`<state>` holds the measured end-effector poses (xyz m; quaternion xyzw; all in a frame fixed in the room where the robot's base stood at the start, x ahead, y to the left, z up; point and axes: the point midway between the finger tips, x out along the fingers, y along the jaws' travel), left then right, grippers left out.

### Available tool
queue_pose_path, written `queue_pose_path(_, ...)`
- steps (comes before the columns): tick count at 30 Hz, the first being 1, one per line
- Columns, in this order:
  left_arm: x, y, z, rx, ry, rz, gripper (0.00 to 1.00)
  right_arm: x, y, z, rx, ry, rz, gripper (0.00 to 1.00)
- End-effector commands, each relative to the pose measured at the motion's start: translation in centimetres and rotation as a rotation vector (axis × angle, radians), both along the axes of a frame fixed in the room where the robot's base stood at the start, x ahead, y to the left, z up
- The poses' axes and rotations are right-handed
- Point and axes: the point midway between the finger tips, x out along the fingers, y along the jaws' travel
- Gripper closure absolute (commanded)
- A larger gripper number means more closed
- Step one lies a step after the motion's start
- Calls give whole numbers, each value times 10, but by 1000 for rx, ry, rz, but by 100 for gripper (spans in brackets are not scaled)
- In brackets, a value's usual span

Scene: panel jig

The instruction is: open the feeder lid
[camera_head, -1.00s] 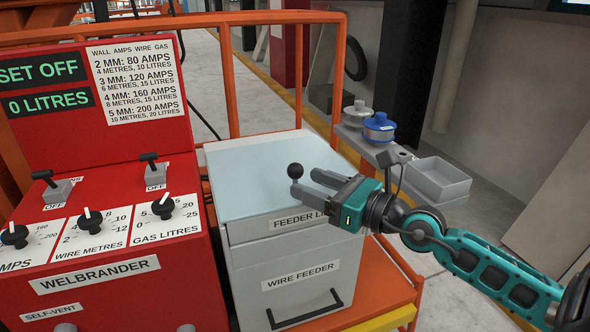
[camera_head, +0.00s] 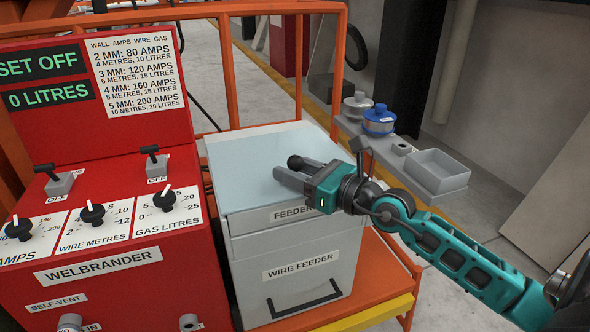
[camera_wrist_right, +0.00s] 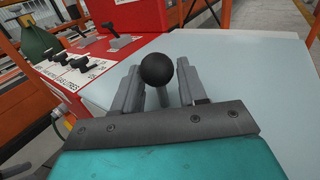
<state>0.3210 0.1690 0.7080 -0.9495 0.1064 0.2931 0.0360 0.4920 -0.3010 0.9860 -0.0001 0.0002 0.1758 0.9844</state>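The wire feeder (camera_head: 300,272) is a light grey box with a pale blue-grey lid (camera_head: 245,165), which lies closed on top. A black ball knob (camera_head: 295,161) stands on the lid on a short stem. My right gripper (camera_head: 293,172) is over the lid with its fingers around the knob. In the right wrist view the ball (camera_wrist_right: 158,69) sits between the two fingers, with gaps showing on both sides of its stem, so the gripper is open. My left gripper is not in view.
The red welder panel (camera_head: 120,225) with switches and dials stands close at the left. An orange rail (camera_head: 232,75) runs behind the feeder. A grey shelf at the right holds a blue spool (camera_head: 379,120), a pale spool (camera_head: 357,104) and an empty grey tray (camera_head: 437,172).

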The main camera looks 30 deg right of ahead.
Motion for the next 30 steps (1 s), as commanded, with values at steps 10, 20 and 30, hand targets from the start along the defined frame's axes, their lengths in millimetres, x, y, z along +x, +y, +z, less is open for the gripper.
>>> queue_pose_path(10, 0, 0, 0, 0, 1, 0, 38, 0, 0, 0, 0, 0, 0, 92)
queue_pose_path(20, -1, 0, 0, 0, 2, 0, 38, 0, 0, 0, 0, 0, 0, 100)
queue_pose_path(30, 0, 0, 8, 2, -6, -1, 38, 0, -11, 9, 11, 50, -1, 100)
